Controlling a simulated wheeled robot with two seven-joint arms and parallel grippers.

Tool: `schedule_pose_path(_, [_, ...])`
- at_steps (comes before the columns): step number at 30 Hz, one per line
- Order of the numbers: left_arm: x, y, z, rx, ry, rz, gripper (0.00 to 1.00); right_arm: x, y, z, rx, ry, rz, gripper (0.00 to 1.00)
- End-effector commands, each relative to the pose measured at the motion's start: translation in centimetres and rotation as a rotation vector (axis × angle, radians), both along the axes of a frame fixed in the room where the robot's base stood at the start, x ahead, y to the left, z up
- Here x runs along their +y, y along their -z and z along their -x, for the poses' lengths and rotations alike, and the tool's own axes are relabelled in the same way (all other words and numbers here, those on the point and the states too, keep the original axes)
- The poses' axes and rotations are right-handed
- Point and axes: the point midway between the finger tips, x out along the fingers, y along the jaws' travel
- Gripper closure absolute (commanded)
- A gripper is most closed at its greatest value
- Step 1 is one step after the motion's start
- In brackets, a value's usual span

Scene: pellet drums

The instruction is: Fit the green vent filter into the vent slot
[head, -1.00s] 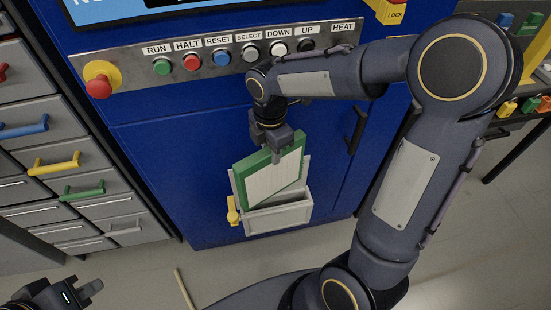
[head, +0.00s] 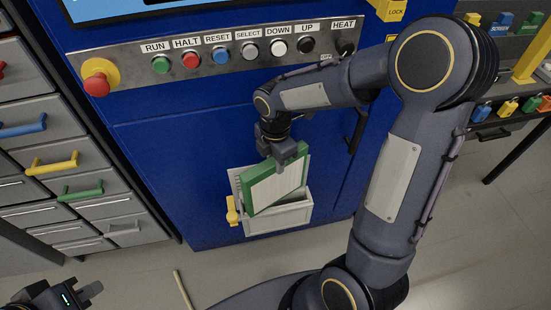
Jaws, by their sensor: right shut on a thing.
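The green vent filter (head: 275,186) has a green frame around a pale panel. My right gripper (head: 285,155) is shut on its top edge. The filter is tilted, its left side lower, in front of the grey vent slot (head: 278,219) on the blue cabinet. Its lower edge is at the slot's mouth; I cannot tell how deep it is inside. A yellow lever (head: 232,211) sits at the slot's left side. My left gripper (head: 92,291) is at the bottom left, away from the slot, and its finger gap is unclear.
Above the slot runs a panel of buttons with a red stop knob (head: 97,84). A grey drawer cabinet (head: 28,163) with coloured handles stands at the left. A bench (head: 503,128) with small coloured things is at the right. The floor in front is mostly clear.

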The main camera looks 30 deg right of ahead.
Motion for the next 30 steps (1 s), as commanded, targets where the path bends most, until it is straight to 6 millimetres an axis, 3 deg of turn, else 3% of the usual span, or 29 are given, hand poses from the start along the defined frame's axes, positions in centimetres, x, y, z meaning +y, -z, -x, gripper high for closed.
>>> schedule_pose_path(7, [0.0, 0.3, 0.0, 0.000, 0.000, 0.000, 1.00, 0.0, 0.4, 0.0, -0.001, 0.000, 0.000, 1.00])
schedule_pose_path(8, [0.0, 0.3, 0.0, 0.000, 0.000, 0.000, 1.00, 0.0, 0.5, 0.0, 0.000, 0.000, 0.000, 0.69])
schedule_pose_path(12, [0.0, 0.3, 0.0, 0.000, 0.000, 0.000, 1.00, 0.0, 0.4, 0.0, 0.000, 0.000, 0.000, 0.51])
schedule_pose_path(22, [0.0, 0.0, 0.0, 0.000, 0.000, 0.000, 1.00, 0.0, 0.0, 0.0, 0.000, 0.000, 0.000, 0.51])
schedule_pose_path(26, [0.0, -0.8, 0.0, 0.000, 0.000, 0.000, 1.00, 0.0, -1.5, 0.0, -0.002, 0.000, 0.001, 0.51])
schedule_pose_path(30, [0.0, -1.0, 0.0, 0.000, 0.000, 0.000, 1.00, 0.0, -4.4, -0.1, -0.006, 0.000, -0.001, 0.51])
